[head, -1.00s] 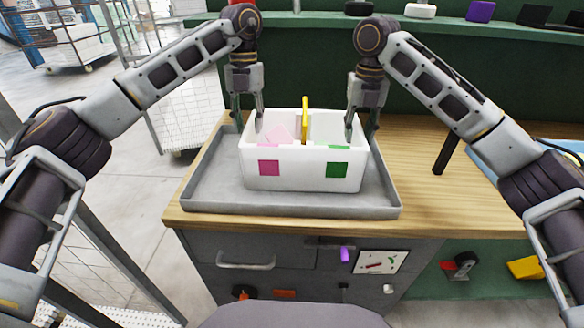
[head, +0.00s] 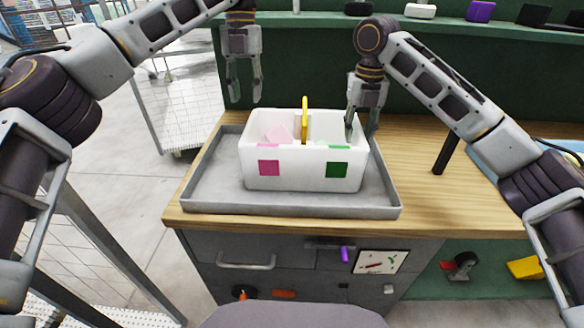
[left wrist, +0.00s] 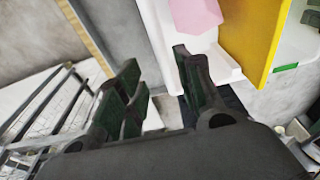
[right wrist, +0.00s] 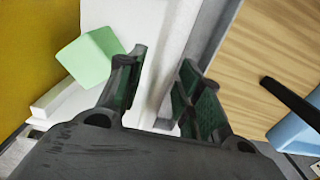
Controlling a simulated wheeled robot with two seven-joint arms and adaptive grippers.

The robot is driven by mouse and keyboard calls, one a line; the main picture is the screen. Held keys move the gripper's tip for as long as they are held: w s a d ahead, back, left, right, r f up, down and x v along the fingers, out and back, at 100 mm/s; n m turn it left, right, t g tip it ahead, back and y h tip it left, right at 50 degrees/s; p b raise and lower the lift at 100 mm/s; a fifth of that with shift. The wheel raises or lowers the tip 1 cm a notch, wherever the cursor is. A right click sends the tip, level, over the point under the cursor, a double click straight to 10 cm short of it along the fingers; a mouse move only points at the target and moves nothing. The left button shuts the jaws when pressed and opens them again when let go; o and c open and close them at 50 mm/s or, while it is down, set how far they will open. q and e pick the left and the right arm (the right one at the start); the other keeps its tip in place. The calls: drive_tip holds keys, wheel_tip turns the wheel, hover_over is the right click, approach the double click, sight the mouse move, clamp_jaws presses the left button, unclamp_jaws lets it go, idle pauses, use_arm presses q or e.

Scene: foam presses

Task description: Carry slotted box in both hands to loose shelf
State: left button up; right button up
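The white slotted box (head: 303,172) sits upright in the grey tray (head: 225,203) on the wooden worktop. Pink and green squares mark its front, and a yellow divider (head: 304,118) stands in its middle. A pink block (head: 279,132) is in the left compartment; a light green block (right wrist: 90,57) shows in the right one in the right wrist view. My left gripper (head: 245,98) is open and empty, above and behind the box's left end. My right gripper (head: 361,128) is open with its fingers on either side of the box's right wall.
A green shelf (head: 430,22) behind holds several small items, including a purple block (head: 480,11). The worktop (head: 425,195) right of the tray is mostly clear, with a black post (head: 446,153). A wire cart (head: 185,110) stands at the left.

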use_arm(q)
drive_tip(key=shift+w+r, duration=0.2)
drive_tip(key=shift+r, duration=1)
use_arm(e)
drive_tip(key=shift+r, duration=0.2)
wheel_tip(320, 180, up, 12)
drive_tip(key=shift+f, duration=0.25)
idle(0.6)
idle(0.6)
